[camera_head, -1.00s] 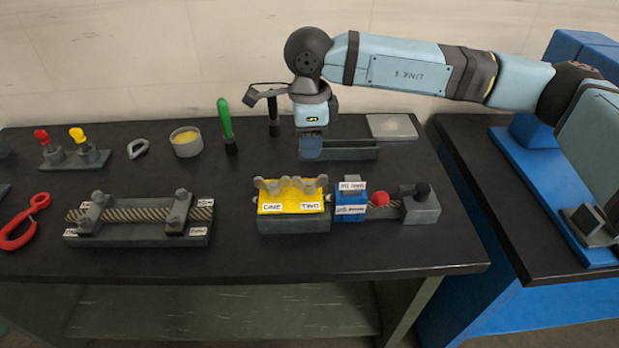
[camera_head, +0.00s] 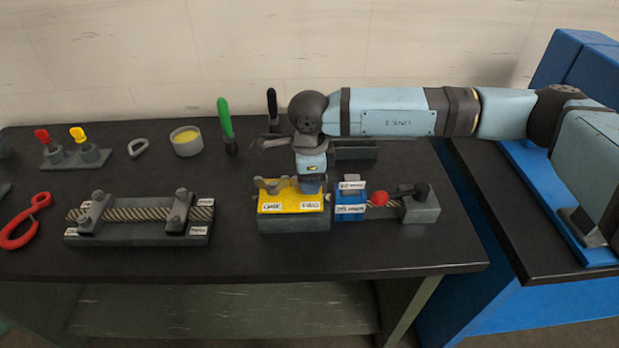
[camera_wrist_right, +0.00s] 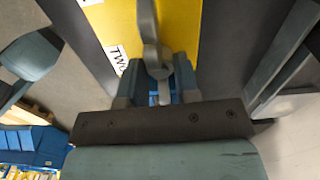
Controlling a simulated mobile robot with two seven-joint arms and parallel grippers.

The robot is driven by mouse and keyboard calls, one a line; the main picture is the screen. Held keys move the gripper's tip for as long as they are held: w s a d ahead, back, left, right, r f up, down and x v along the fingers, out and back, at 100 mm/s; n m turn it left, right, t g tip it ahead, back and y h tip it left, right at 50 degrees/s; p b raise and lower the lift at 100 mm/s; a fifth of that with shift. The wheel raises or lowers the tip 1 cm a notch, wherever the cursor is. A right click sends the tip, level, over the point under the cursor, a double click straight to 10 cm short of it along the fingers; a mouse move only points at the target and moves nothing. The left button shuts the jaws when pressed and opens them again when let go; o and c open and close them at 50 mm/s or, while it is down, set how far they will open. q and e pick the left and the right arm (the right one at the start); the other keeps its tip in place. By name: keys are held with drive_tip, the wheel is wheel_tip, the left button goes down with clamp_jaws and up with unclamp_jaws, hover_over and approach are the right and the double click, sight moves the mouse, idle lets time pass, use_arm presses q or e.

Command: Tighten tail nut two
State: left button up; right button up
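The yellow-topped block (camera_head: 292,208) stands at the table's front middle, with labels on its front; one reads TWO in the right wrist view. The left wing nut (camera_head: 269,186) stands clear on it. My right gripper (camera_head: 312,186) is down over the right end of the block and hides the right nut in the head view. In the right wrist view, the grey wing nut beside the TWO label (camera_wrist_right: 151,40) reaches between the fingers (camera_wrist_right: 157,88). The fingers look apart, one on each side; contact is unclear. My left gripper is not in view.
A blue clamp block (camera_head: 350,200) with a red ball (camera_head: 379,198) and rope stands just right. A rope fixture (camera_head: 138,232) is left. Behind are a green-handled tool (camera_head: 226,125), a yellow-filled cup (camera_head: 186,141) and a dark tray (camera_head: 358,150). The table front is clear.

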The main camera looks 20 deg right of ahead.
drive_tip(key=shift+c, duration=1.3)
drive_tip(key=shift+f+m+b, duration=0.2)
drive_tip(key=shift+m+b, duration=0.1)
drive_tip(key=shift+b, duration=0.35)
drive_tip(key=shift+r, duration=0.2)
drive_tip(key=o, duration=0.6)
drive_tip(key=shift+c, duration=0.2)
wheel_tip(320, 180, up, 14)
